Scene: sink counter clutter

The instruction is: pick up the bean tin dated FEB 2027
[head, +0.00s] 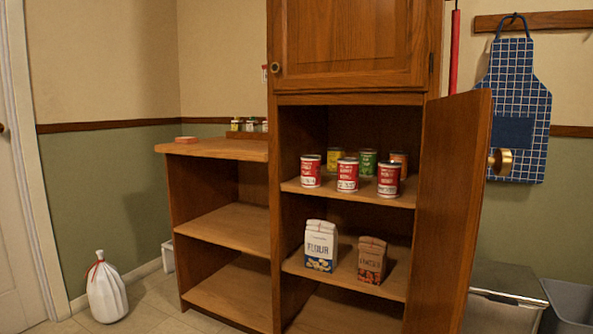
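Several tins stand upright on the upper shelf (329,190) of an open wooden cabinet. Three red and white tins form the front row: a left one (311,171), a middle one (347,175) and a right one (388,180). Behind them stand a yellow tin (335,158), a green tin (368,162) and an orange tin (399,161), partly hidden by the front row. The label print is too small to read, so no FEB 2027 date shows and I cannot tell which are bean tins. Neither of my grippers is in view.
The cabinet door (452,215) stands open on the right. A flour bag (321,246) and another paper bag (371,260) stand on the shelf below. Open side shelves (225,229) stand left. A white tied bag (106,292) sits on the floor, with clear floor beside it.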

